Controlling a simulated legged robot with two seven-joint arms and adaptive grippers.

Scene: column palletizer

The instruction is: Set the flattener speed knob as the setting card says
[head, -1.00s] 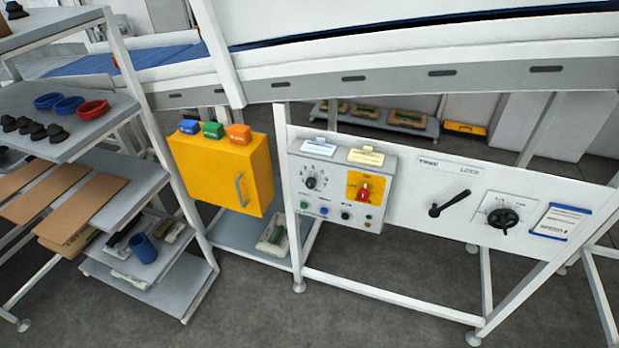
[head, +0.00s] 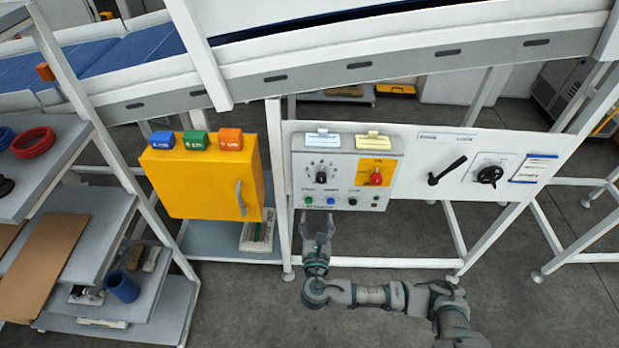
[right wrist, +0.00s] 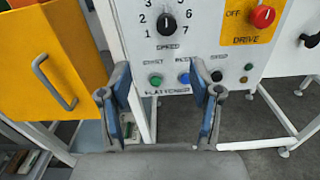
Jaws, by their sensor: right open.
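The flattener speed knob (head: 321,169) is a black dial knob on the grey control box (head: 297,188). In the right wrist view the knob (right wrist: 166,21) stands above the word SPEED, with numbers around it; its exact setting is unclear. My right gripper (head: 317,224) is open and empty, just below and in front of the box. In the right wrist view its blue-padded fingers (right wrist: 161,95) are apart, below the knob and not touching it. A blue-edged white card (head: 534,168) hangs at the right of the panel; its text is unreadable. My left gripper is not in view.
A red drive switch (head: 376,178) on a yellow plate and several buttons share the box. A yellow cabinet (head: 205,195) stands to its left. A black lever (head: 447,170) and another black knob (head: 489,175) are to the right. Shelves (head: 75,250) stand at left.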

